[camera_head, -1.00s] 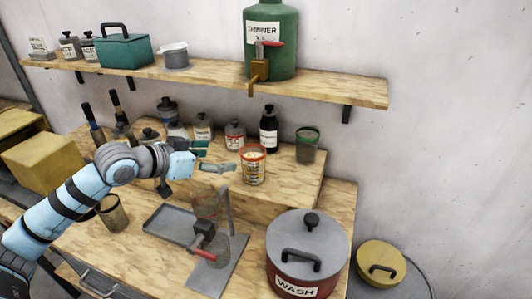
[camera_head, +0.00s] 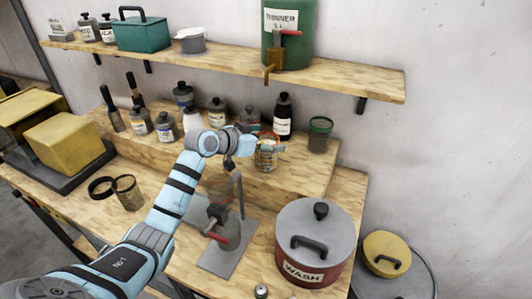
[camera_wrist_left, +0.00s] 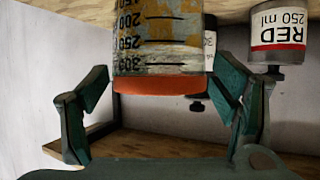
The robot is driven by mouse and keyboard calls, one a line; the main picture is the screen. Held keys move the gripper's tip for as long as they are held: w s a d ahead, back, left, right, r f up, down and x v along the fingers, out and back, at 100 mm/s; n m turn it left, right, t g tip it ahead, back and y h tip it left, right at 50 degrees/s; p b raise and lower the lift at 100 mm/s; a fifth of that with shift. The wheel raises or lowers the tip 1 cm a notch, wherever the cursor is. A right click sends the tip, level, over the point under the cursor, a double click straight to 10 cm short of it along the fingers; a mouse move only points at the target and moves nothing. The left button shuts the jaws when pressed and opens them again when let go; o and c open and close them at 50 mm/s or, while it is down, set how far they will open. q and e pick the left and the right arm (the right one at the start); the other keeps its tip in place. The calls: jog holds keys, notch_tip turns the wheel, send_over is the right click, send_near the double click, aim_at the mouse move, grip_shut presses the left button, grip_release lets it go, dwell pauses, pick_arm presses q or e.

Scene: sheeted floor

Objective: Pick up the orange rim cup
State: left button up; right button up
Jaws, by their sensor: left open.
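The orange rim cup (camera_head: 266,158) is a clear measuring cup with stained sides and dark markings. It stands on the raised wooden step at the back of the bench, partly covered by my gripper. In the left wrist view the cup (camera_wrist_left: 163,45) appears upside down, its orange rim facing the palm side. My left gripper (camera_head: 264,141) is open at the cup's upper part. In the wrist view its green fingers (camera_wrist_left: 163,88) stand on either side of the cup, with a visible gap at the left. My right gripper is out of view.
A dark bottle (camera_head: 283,116) stands behind the cup and a green-rimmed cup (camera_head: 319,135) to its right. Several small jars stand to the left. A red-labelled can (camera_wrist_left: 279,32) is close by in the wrist view. A WASH pot (camera_head: 312,243) stands in front.

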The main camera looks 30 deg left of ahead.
pick_arm(q)
grip_shut()
dwell(0.4)
